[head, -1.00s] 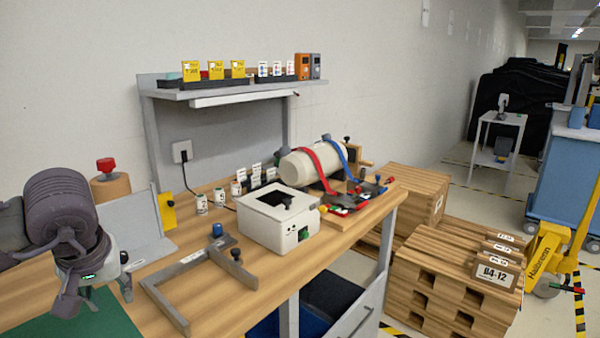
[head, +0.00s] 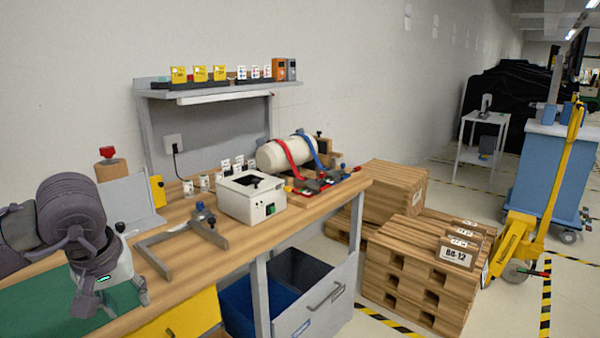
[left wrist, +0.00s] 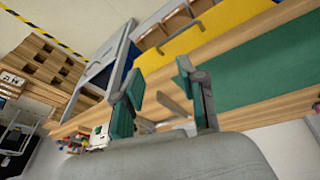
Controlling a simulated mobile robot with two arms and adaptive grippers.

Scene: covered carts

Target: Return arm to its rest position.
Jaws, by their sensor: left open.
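My left arm comes in from the left of the head view, and its gripper (head: 112,300) hangs over the green mat (head: 40,302) at the near left of the workbench. In the left wrist view the two fingers of this gripper (left wrist: 165,95) stand apart with nothing between them. The bench top and the green mat (left wrist: 262,72) lie beyond the fingers there. My right gripper does not show in either view.
The wooden bench holds a grey frame (head: 155,262), a white box (head: 250,204) and a cream cylinder (head: 278,155) with red and blue straps. A yellow drawer (head: 192,318) is below. Pallets (head: 410,285) and a yellow pallet truck (head: 515,245) stand at right, a blue cart (head: 540,180) behind.

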